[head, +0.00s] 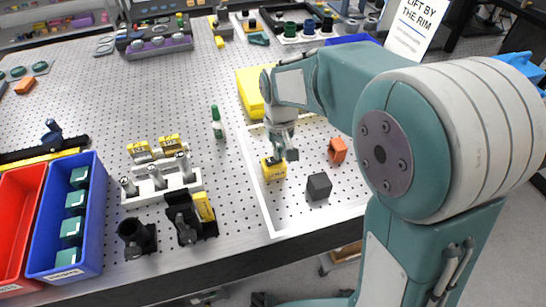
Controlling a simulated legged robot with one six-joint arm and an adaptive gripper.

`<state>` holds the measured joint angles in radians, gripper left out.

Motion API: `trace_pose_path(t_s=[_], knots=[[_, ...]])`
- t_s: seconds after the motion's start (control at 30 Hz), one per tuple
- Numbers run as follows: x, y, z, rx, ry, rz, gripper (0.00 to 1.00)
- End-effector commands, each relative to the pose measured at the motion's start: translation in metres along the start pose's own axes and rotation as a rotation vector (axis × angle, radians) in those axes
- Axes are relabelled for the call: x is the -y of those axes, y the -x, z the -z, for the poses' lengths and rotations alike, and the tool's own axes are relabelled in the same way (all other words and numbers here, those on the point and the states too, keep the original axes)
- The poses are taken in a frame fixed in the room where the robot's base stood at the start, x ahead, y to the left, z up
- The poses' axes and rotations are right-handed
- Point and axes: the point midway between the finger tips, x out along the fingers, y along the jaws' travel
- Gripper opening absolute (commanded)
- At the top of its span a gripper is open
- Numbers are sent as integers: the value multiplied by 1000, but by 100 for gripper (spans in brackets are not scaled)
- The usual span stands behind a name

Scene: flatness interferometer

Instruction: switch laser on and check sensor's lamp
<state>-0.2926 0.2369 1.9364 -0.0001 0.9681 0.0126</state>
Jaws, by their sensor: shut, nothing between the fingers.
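My gripper (287,155) is shut and points down, with its tip by a small yellow block (273,169) with dark markings. I cannot tell whether it touches the block. The block stands inside a white outlined area (256,190) on the perforated table. Which item is the laser, which is the sensor, and whether any lamp is lit are too small to tell. More yellow-labelled parts (169,143) stand behind a white holder (160,187) at the left. Part of the outlined area is hidden behind my arm.
A dark cube (319,187) and an orange part (337,150) lie near my gripper. A green bottle (217,122) stands to the left. Blue (92,222) and red (22,205) bins sit at the left edge. A sign (413,28) stands behind my arm.

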Motion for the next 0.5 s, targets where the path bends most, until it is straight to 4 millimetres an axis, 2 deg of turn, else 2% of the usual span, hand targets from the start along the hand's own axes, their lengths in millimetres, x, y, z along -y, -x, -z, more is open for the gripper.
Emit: trace_pose_path(t_s=[0.33, 0.5], knots=[[0, -4, 0, 1, 0, 0, 0], [0, 3, 0, -2, 0, 0, 0]])
